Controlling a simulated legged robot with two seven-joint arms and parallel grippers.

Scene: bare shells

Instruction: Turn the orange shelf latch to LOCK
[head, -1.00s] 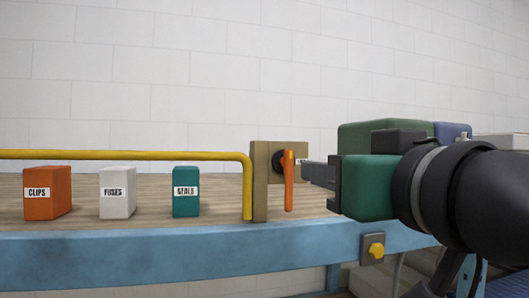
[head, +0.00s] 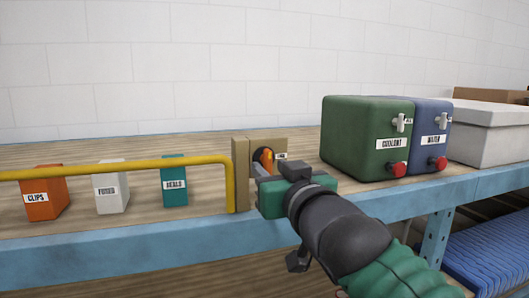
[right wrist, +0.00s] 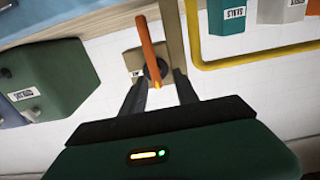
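The orange latch (head: 267,159) sits on a tan panel (head: 241,175) at the shelf's front edge; my right gripper partly hides it in the head view. In the right wrist view, which is upside down, the orange handle (right wrist: 147,42) shows whole, hanging down from its dark round hub. My right gripper (head: 257,171) is in front of the latch. In the right wrist view its two fingers (right wrist: 158,78) are apart, one on each side of the hub area; I cannot tell whether they touch it. The small label beside the latch is unreadable. My left gripper is not in view.
A yellow rail (head: 120,168) runs left of the panel, before the CLIPS (head: 43,193), FUSES (head: 111,194) and SEALS (head: 174,181) boxes. Green COOLANT (head: 350,135) and blue WATER (head: 433,125) containers stand to the right. A blue beam (head: 100,248) edges the shelf.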

